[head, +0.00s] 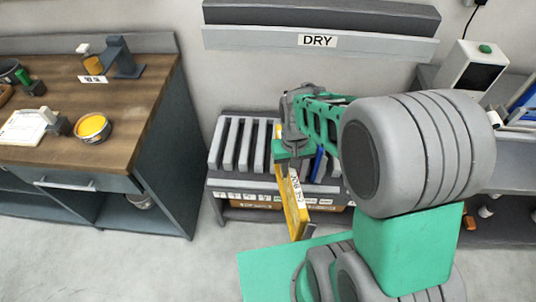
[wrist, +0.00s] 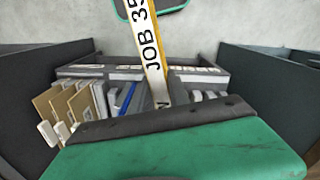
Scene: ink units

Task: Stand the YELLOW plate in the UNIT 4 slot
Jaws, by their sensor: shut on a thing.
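The yellow plate (head: 291,208) hangs from my gripper (head: 292,155), tilted, in front of the slotted rack (head: 214,158) in the head view. Its white label reads in part "JOB 35" on the plate (wrist: 157,72) in the wrist view. My gripper is shut on the plate; the fingertips are largely hidden by the wrist. The rack has several upright grey dividers and a row of small labels (head: 240,197) along its front, too small to read. A blue plate (head: 319,165) stands in the rack to the right of my gripper. My arm hides the rack's right part.
A wooden-topped bench (head: 130,105) with a yellow ink tin (head: 92,128) stands at left. A shelf marked DRY (head: 317,41) is on the wall above the rack. Tan boards (wrist: 62,108) show at left in the wrist view. The floor (head: 150,265) at lower left is clear.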

